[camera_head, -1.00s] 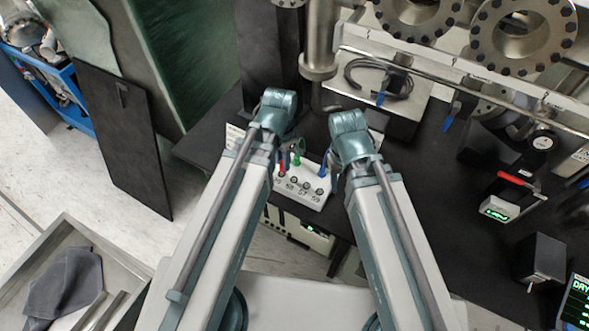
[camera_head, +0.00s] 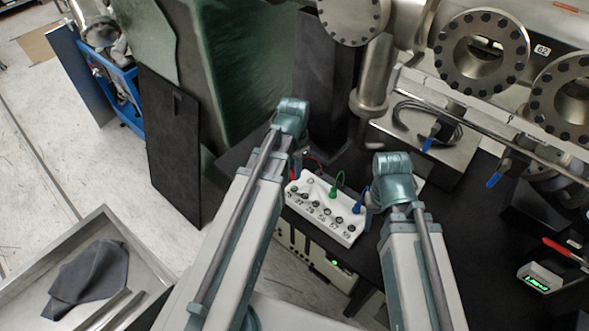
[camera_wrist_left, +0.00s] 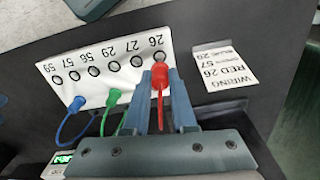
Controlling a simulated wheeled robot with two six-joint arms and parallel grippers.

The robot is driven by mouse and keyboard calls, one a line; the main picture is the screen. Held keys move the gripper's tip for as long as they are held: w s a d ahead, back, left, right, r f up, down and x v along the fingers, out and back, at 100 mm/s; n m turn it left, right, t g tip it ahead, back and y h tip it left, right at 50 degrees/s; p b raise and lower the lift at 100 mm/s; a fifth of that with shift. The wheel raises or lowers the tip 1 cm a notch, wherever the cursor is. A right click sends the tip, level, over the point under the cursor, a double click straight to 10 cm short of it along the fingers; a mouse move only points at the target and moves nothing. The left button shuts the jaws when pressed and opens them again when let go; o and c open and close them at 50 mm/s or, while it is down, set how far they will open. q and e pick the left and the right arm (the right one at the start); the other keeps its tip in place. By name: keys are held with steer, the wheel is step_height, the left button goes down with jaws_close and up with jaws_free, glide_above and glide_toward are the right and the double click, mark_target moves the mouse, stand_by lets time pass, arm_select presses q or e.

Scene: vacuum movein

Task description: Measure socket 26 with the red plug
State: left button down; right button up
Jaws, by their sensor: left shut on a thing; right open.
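A white socket box (camera_head: 318,226) stands on the black bench; it also shows in the left wrist view (camera_wrist_left: 88,88) with a row of numbered ring sockets. My left gripper (camera_wrist_left: 160,88) is shut on the red plug (camera_wrist_left: 160,78), whose tip lies over or just beside socket 26 (camera_wrist_left: 159,57). I cannot tell whether it touches. In the head view my left gripper (camera_head: 294,163) is mostly hidden behind its own wrist at the box's left end. My right gripper (camera_head: 374,203) is open at the box's right end, its jaws mostly hidden.
A green plug (camera_wrist_left: 112,97) and a blue plug (camera_wrist_left: 77,103) with looped leads stand at the box. A wiring card (camera_wrist_left: 225,66) lies beside it. A green-display meter (camera_head: 540,278) lies at right. Steel flanges and pipes (camera_head: 480,50) stand behind.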

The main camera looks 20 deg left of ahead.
arm_select(q)
steer(key=shift+f+b, duration=1.65)
steer(key=shift+f, duration=0.3)
arm_select(e)
steer(key=shift+f, duration=1.95)
arm_select(q)
steer(key=shift+f+b, duration=1.1)
arm_select(e)
steer(key=shift+f, duration=1.1)
arm_select(q)
steer(key=c, duration=0.6)
jaws_free()
steer(key=shift+c, duration=0.2)
steer(key=shift+r, duration=0.15)
arm_select(e)
steer(key=shift+r, duration=0.2)
arm_select(q)
step_height(320, 180, up, 14)
steer(key=p, duration=1.4)
steer(key=shift+f, duration=0.2)
arm_select(e)
step_height(320, 180, up, 14)
steer(key=shift+f, duration=0.2)
steer(key=shift+f, duration=0.1)
